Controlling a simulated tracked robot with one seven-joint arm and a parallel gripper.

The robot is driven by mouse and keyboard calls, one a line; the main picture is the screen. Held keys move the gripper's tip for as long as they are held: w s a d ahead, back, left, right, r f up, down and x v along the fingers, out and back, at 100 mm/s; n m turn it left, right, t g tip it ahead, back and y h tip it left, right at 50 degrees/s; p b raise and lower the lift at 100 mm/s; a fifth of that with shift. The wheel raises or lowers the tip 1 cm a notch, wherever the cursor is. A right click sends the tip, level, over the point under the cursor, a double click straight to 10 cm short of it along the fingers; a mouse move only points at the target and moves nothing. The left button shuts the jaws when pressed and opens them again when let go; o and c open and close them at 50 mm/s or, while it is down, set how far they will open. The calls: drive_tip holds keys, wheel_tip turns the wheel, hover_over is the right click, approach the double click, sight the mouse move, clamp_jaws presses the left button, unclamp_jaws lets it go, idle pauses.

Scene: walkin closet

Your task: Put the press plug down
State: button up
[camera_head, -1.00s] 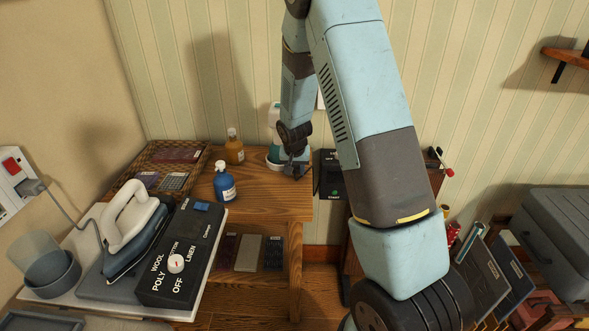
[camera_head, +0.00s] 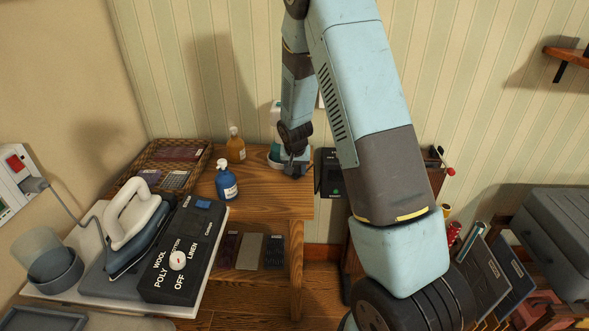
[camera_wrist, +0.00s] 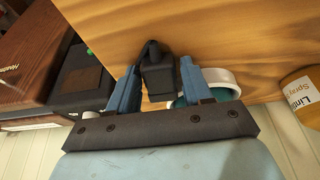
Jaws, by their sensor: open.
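The press plug (camera_wrist: 157,70), a dark block with a narrower rounded end, is between the two blue fingers of my gripper (camera_wrist: 161,80) in the wrist view. The fingers are spread, with the plug between them over the wooden table top. I cannot tell whether either finger still touches it. In the head view my gripper (camera_head: 294,165) is low at the right back of the wooden table (camera_head: 270,203). The plug cannot be made out clearly there.
A white-rimmed round dish (camera_wrist: 222,77) is close beside my right finger. A black box (camera_head: 331,174) stands just right of the table edge. An amber bottle (camera_head: 235,150) and a blue bottle (camera_head: 226,184) stand left. The table front is clear.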

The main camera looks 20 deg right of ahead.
drive_tip(key=shift+s+d+f, duration=0.3)
drive_tip(key=shift+s+d, duration=0.05)
drive_tip(key=shift+d, duration=0.05)
drive_tip(key=shift+w+r, duration=0.1)
drive_tip(key=shift+r, duration=0.15)
drive_tip(key=w+v, duration=0.1)
drive_tip(key=v, duration=1.2)
drive_tip(key=s+d+r+n, duration=0.1)
drive_tip(key=s+d+r, duration=0.1)
drive_tip(key=s+r, duration=1.3)
drive_tip(key=s+r+n, duration=0.1)
drive_tip(key=s+r, duration=0.2)
drive_tip(key=s, duration=0.6)
drive_tip(key=s+r+n+t+y, duration=0.1)
drive_tip(key=s+r, duration=0.3)
drive_tip(key=s, duration=0.5)
drive_tip(key=shift+a+n+t, duration=0.3)
drive_tip(key=shift+a, duration=0.1)
drive_tip(key=shift+s+r, duration=0.1)
